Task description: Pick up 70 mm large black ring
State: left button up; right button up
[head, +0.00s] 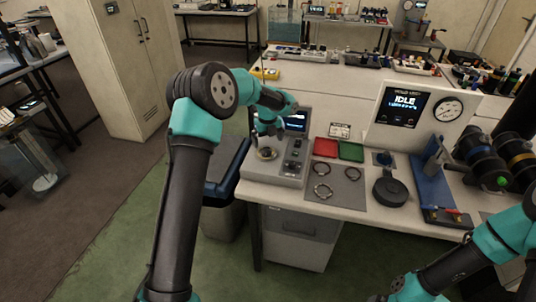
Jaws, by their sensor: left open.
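Three ring-shaped parts lie on a grey mat (347,191) on the bench: an upper left ring (315,167), an upper right ring (359,174) and a front ring (316,191). They look dark with lighter parts. I cannot tell from their size which one is the 70 mm large black ring. My left gripper (267,136) is open, pointing down above a grey device with a small round part (267,153) on it, left of the mat. Its fingers are small and partly merge with the background. My right gripper is out of view; only part of that arm shows at lower right.
A red tray (326,147) and a green tray (351,151) sit behind the mat. A round black part (390,191) and a blue fixture (431,184) stand to its right. A panel with an IDLE screen (404,103) rises behind. The mat's front is clear.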

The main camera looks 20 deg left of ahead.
aim_at(267, 153)
pick_arm(q)
jog(key=shift+f, duration=0.1)
jog(key=shift+s+a+f, duration=0.1)
jog(key=shift+s+f, duration=0.05)
jog(key=shift+f, duration=1.15)
jog(key=shift+s+a+f, duration=0.1)
jog(key=shift+f, duration=1.15)
jog(key=c, duration=0.9)
jog(key=shift+o, duration=0.2)
jog(key=shift+r, duration=0.1)
